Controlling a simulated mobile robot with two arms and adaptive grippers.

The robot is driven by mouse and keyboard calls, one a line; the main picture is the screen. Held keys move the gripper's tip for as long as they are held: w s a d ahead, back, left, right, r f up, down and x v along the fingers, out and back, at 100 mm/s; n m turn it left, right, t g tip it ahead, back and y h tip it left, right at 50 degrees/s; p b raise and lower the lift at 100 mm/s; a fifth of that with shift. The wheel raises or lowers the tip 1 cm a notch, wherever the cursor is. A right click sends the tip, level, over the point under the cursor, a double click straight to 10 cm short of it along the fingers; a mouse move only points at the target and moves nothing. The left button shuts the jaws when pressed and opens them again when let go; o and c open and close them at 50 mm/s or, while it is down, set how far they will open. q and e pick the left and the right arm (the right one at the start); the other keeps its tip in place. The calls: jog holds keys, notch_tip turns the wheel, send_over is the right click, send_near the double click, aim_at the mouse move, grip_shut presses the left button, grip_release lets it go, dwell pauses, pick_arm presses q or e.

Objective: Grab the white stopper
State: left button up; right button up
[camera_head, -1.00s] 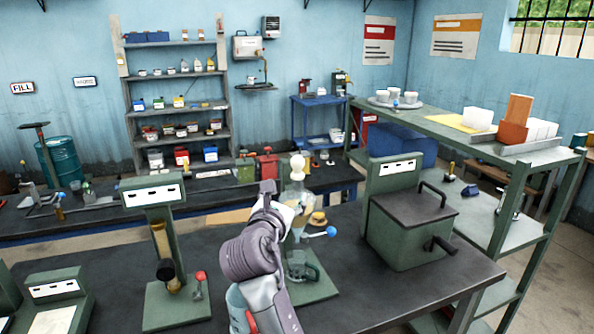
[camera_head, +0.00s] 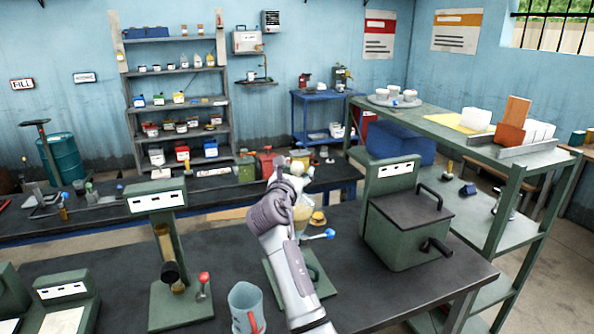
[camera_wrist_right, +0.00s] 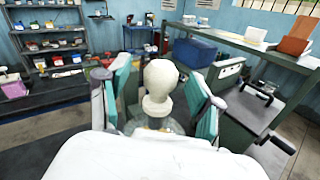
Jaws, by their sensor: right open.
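The white stopper (camera_wrist_right: 159,82) is a pale rounded knob on a narrower neck, sitting upright in the mouth of a glass vessel (camera_head: 303,213). My right gripper (camera_wrist_right: 160,95) is open, with its teal-sided fingers on either side of the stopper in the right wrist view. Gaps show between the fingers and the knob. In the head view the right gripper (camera_head: 290,166) is at the stopper's height and hides much of it and the vessel's upper part. My left gripper is not in view.
A green lidded box (camera_head: 405,230) stands to the right, and a green stand with a red-knobbed lever (camera_head: 203,277) to the left. A blue-knobbed tap (camera_head: 330,234) sticks out beside the vessel.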

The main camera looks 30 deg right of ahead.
jog(key=shift+x, duration=0.95)
jog(key=shift+s, duration=0.15)
jog(key=c, duration=0.4)
grip_shut()
